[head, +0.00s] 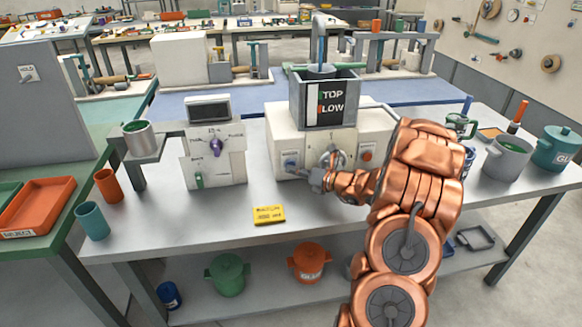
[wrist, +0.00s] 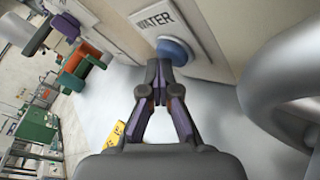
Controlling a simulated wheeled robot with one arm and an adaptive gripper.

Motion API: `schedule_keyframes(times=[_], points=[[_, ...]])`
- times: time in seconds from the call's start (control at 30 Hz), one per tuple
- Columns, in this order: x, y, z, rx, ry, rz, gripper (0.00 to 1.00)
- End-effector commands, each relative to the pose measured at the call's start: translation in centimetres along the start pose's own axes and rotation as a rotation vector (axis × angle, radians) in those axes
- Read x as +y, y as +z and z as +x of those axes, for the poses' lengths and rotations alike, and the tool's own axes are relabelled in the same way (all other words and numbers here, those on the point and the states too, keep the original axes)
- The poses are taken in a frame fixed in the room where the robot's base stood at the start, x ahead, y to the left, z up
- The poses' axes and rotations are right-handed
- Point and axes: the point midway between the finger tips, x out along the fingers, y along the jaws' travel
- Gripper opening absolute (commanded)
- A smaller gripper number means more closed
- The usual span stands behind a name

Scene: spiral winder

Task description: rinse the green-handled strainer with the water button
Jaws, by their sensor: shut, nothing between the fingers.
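My gripper (head: 303,173) is at the front of the white machine (head: 285,125), its fingers shut and empty. In the wrist view its closed fingertips (wrist: 159,68) overlap the lower left of the round blue button (wrist: 176,50) under the WATER label (wrist: 158,19) and seem to touch it. The blue button (head: 291,164) also shows in the head view. A grey basin (head: 342,115) on the machine holds a grey round vessel (head: 321,72), with a thin blue streak under the spout (head: 322,20). A green-handled item (head: 461,124) stands right of my arm; I cannot tell whether it is the strainer.
A red button (head: 366,155) is on the machine's right front. A purple-knobbed unit (head: 214,155) and a pot on a stand (head: 139,138) are left. A yellow block (head: 268,215) lies in front. A grey pot (head: 507,157) and teal pot (head: 556,148) stand right.

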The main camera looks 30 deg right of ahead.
Motion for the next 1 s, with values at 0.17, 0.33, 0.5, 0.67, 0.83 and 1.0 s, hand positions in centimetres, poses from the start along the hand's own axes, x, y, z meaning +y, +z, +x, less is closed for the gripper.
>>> schedule_keyframes(times=[0.17, 0.33, 0.5, 0.67, 0.83, 1.0], points=[[0.0, 0.0, 0.0, -0.001, 0.0, 0.0, 0.0], [0.0, 0.0, 0.0, -0.001, 0.0, 0.0, 0.0], [0.1, -0.1, -0.2, -0.002, -0.001, 0.001, 0.0], [0.4, -0.5, -0.7, -0.002, -0.002, 0.002, 0.0], [0.7, -0.8, -1.1, -0.001, -0.002, 0.0, 0.0], [0.8, -0.9, -1.2, 0.0, -0.001, -0.001, 0.0]])
